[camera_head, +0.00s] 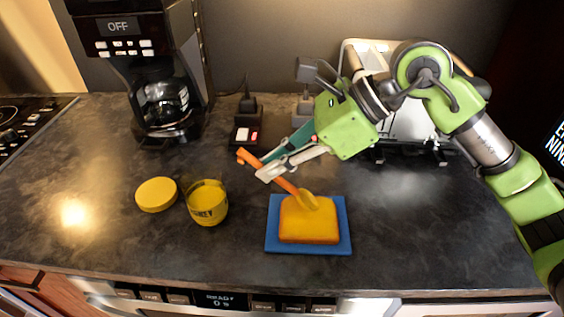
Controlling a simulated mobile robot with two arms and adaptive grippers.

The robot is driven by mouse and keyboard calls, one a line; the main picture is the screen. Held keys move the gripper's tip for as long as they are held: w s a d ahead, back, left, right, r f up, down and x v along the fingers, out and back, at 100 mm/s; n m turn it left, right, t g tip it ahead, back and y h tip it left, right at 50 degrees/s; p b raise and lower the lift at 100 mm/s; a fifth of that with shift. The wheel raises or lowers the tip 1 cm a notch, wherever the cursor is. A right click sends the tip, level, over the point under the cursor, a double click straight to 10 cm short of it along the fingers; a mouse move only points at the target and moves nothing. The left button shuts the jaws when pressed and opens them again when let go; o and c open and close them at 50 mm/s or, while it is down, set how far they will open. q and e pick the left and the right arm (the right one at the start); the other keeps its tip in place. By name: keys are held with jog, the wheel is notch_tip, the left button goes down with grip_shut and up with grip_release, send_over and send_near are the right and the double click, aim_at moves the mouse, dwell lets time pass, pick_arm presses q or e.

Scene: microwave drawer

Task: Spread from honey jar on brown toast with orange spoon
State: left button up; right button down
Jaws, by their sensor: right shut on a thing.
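The honey jar (207,210) stands open on the counter, left of the toast, with yellow contents and a dark label. Its yellow lid (156,194) lies apart to the left. The toast (309,224) lies on a blue board (286,247); its top looks golden yellow with a browner edge. My right gripper (264,170) is shut on the handle of the orange spoon (280,182). The spoon is tilted, its yellowish bowl end down at the toast's upper edge; I cannot tell whether it touches. My left gripper is not in view.
A coffee maker (150,70) stands at the back left and a toaster (405,118) at the back right, partly behind my right arm. A power outlet block (246,128) sits behind the jar. A cooktop (25,125) is at far left. The front right counter is clear.

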aim_at(246, 151)
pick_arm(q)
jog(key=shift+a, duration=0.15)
pick_arm(e)
jog(key=shift+a, duration=0.15)
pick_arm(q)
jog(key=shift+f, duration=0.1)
pick_arm(e)
jog(key=shift+a, duration=1.3)
jog(key=shift+r+p, duration=0.95)
jog(key=shift+r, duration=0.95)
jog(key=shift+r+p, duration=0.8)
jog(key=shift+r, duration=0.8)
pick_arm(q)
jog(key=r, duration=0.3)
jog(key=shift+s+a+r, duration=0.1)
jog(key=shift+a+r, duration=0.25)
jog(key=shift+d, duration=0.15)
